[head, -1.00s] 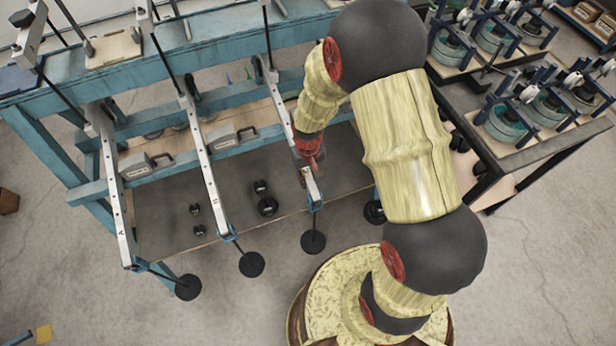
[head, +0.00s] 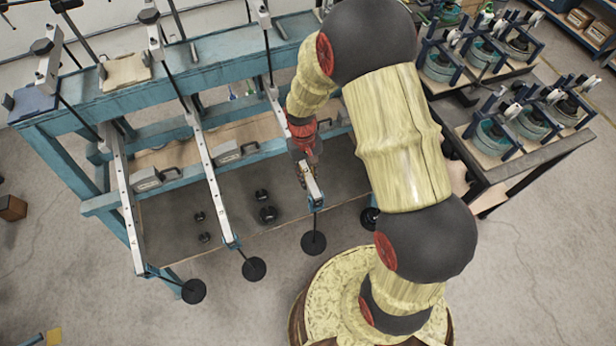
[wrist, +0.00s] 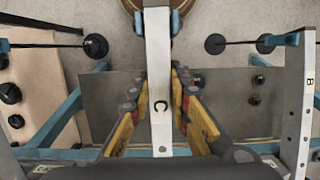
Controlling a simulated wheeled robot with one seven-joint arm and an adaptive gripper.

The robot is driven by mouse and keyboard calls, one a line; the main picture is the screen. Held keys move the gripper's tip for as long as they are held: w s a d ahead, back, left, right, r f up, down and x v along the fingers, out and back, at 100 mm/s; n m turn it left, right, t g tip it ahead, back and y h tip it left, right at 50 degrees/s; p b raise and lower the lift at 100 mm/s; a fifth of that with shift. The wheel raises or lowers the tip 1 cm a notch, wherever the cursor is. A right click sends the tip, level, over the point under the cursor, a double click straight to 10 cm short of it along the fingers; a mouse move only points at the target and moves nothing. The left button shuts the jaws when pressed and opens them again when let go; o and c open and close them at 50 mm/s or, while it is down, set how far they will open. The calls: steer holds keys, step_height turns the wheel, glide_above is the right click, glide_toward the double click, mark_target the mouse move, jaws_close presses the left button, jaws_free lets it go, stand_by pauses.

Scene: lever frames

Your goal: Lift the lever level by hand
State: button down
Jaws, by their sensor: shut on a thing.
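The lever marked C is a long pale metal bar; in the wrist view the lever (wrist: 158,60) runs up the middle between my fingers. My gripper (wrist: 158,85) is shut on it, with one yellow-and-black finger on each side. In the head view my gripper (head: 305,170) is at the bar's near end, and my arm hides part of the bar. A black disc weight (head: 313,243) hangs below that end on a thin rod. Whether the bar is exactly level I cannot tell.
Two similar levers stand to the left, the middle one (head: 208,170) and the far-left one (head: 126,205), with hanging discs. The blue frame (head: 60,160) surrounds them. Small black weights (head: 267,214) lie on the grey shelf. A bench with several devices (head: 530,135) stands at the right.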

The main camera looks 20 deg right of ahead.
steer(key=c, duration=1.7)
jaws_free()
steer(key=shift+o, duration=0.2)
steer(key=v, duration=1.2)
